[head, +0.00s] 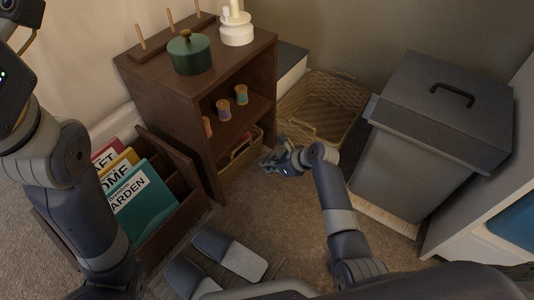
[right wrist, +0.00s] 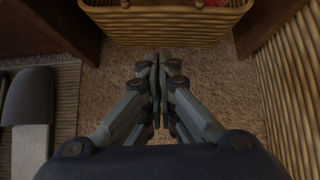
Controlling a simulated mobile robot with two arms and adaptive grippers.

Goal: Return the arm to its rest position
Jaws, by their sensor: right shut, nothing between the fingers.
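My right arm reaches in from the bottom of the head view, and its gripper (head: 275,162) is low over the carpet in front of the dark wooden shelf unit (head: 187,121). In the right wrist view the right gripper (right wrist: 155,65) has its fingers together in the middle, with nothing between them. It points toward a woven basket (right wrist: 165,27) at the shelf's foot and appears apart from it. My left arm comes in at the left of the head view, and its gripper is out of the picture.
A wicker basket (head: 318,108) and a grey lidded bin (head: 413,168) stand right of the shelf. A wooden file box (head: 180,212) holds folders. Grey slippers (head: 243,262) lie on a mat. A green pot (head: 190,53) and spools (head: 223,110) are on the shelf. Bare carpet (head: 240,210) lies between.

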